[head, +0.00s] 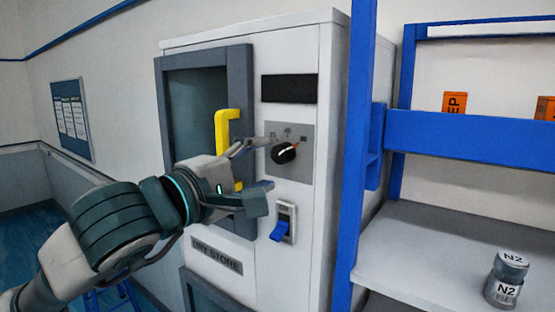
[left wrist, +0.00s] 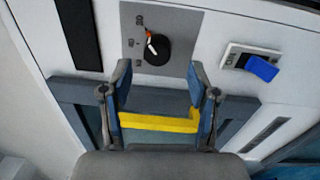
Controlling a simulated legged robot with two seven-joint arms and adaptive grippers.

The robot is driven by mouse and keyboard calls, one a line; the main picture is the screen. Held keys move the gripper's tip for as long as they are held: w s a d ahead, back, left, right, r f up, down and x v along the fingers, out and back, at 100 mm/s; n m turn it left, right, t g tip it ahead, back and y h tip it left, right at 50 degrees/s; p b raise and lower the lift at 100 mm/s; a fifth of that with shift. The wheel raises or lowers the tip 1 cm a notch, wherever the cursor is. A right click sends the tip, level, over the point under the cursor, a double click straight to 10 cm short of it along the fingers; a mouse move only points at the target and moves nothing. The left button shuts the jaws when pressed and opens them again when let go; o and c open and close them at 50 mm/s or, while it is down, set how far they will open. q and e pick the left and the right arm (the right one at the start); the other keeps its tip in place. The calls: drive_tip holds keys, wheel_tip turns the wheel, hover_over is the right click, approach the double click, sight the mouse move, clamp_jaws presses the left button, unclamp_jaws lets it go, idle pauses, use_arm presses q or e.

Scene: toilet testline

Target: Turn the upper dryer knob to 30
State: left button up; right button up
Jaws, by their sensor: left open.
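The upper dryer knob (head: 284,153) is a round black dial on a grey panel (head: 303,170), with small number marks around its top. Its white and red pointer is turned to the upper right in the head view, by the rightmost mark; the digits are too small to read surely. My left gripper (head: 262,168) is open and empty, just left of the knob, fingers pointing at the panel. In the left wrist view, the knob (left wrist: 157,50) lies ahead, just beyond and between the open fingertips (left wrist: 160,76); I see no contact. My right gripper is out of view.
The dryer door has a yellow handle (head: 222,130) behind my left gripper. A blue switch (head: 281,228) sits below the knob, and a dark display (head: 289,88) above. A blue shelf frame (head: 355,150) stands close at right, with N2 containers (head: 506,277) on its shelf.

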use_arm(q)
drive_tip(key=v, duration=0.6)
drive_tip(key=shift+a+f, duration=0.2)
drive_tip(key=shift+a, duration=0.05)
drive_tip(key=shift+w, duration=0.15)
